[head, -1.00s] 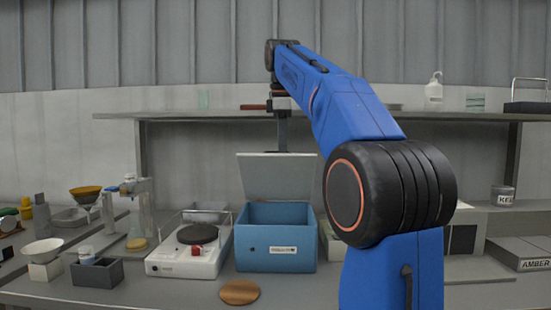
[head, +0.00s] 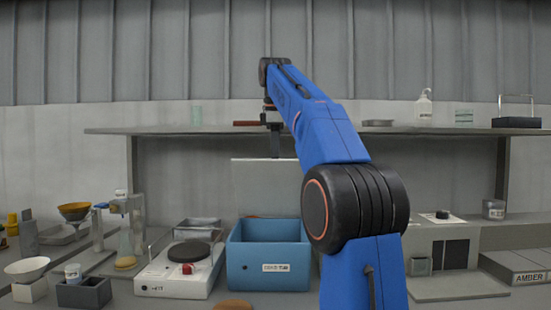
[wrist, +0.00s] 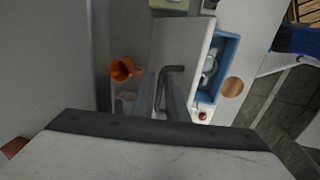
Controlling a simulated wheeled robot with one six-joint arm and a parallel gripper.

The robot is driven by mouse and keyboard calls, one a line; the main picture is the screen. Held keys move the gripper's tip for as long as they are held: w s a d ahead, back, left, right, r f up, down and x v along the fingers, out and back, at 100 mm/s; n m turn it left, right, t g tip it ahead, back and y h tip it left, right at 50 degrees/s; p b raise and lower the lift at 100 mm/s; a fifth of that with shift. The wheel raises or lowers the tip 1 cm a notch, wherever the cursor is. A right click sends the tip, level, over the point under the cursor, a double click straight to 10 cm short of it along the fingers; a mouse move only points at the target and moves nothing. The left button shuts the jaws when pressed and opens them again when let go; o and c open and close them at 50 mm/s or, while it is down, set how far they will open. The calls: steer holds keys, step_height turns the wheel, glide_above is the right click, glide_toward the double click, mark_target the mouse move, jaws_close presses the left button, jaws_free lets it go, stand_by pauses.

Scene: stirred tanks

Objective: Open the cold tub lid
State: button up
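The cold tub (head: 250,268) is a blue box with a white label, on the bench in the middle of the head view. Its pale lid (head: 255,188) stands raised, roughly upright, at the tub's back edge, and the inside of the tub shows. The tub (wrist: 228,68) also shows in the wrist view with something grey inside. My gripper (wrist: 162,98) points down at the lid's top edge, its fingertips hidden behind the lid in the head view. In the wrist view a dark bent bar, seemingly the handle (wrist: 174,69), lies at the fingers. Whether they grip it is unclear.
A white hotplate (head: 180,282) stands close on the left of the tub. A round brown disc (wrist: 233,87) lies in front of it. A shelf (head: 430,131) runs behind my arm. An orange cup (wrist: 122,69) is near the fingers in the wrist view.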

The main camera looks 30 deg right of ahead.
steer(key=shift+o, duration=0.9)
steer(key=shift+w+f, duration=0.15)
steer(key=shift+s, duration=0.2)
